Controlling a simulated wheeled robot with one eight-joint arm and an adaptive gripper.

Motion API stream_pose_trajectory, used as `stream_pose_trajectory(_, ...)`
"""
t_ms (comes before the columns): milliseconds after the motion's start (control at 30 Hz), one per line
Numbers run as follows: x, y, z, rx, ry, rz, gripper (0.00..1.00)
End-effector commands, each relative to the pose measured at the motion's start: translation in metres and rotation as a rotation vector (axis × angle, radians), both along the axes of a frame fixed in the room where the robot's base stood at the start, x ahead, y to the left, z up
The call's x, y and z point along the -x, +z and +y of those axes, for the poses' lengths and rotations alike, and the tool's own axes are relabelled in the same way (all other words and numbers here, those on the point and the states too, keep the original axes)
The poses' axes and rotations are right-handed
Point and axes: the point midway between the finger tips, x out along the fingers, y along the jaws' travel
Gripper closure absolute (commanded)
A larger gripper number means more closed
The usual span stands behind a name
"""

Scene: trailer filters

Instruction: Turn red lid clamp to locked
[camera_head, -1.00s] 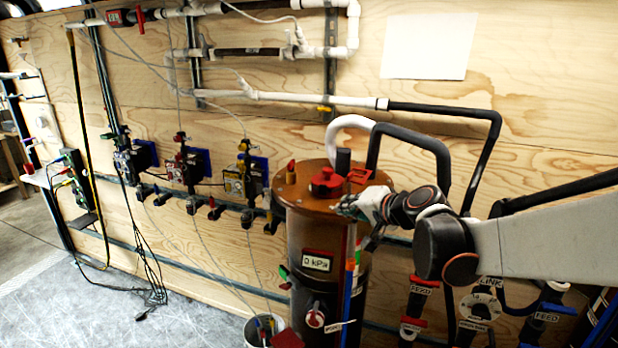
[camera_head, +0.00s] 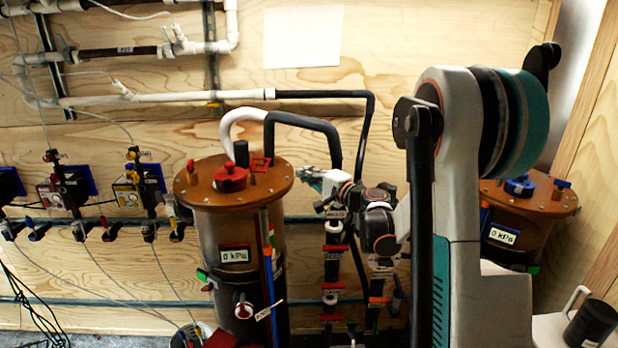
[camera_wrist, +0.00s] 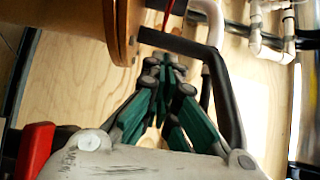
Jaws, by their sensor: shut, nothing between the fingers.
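The vessel (camera_head: 238,230) with the red fittings has a round brown lid (camera_head: 205,192). On the lid are a red central knob (camera_head: 230,178), a small red upright piece (camera_head: 190,166) at the left edge and a red bracket (camera_head: 261,164) at the back right. I cannot tell for certain which is the clamp, nor read its position. My gripper (camera_head: 306,174) is just right of the lid, apart from it, pointing left. In the wrist view its green fingers (camera_wrist: 168,66) are closed together and empty, with the lid's edge (camera_wrist: 120,30) at upper left.
A black hose (camera_head: 305,122) and a white hose (camera_head: 232,122) curve behind the lid. Labelled valve pipes (camera_head: 333,262) stand below my gripper. A second vessel with a blue knob (camera_head: 519,185) is at right. Valves line the plywood wall at left.

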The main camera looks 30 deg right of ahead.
Motion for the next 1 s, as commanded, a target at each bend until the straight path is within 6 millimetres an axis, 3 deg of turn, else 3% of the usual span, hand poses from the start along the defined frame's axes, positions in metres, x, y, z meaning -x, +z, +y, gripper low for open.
stream_pose_trajectory(300,-0.061,-0.001,0.017,0.001,0.002,0.001,1.00)
stream_pose_trajectory(600,-0.076,0.000,0.047,0.001,0.001,0.001,1.00)
stream_pose_trajectory(1000,-0.078,0.000,0.050,0.001,0.000,0.001,1.00)
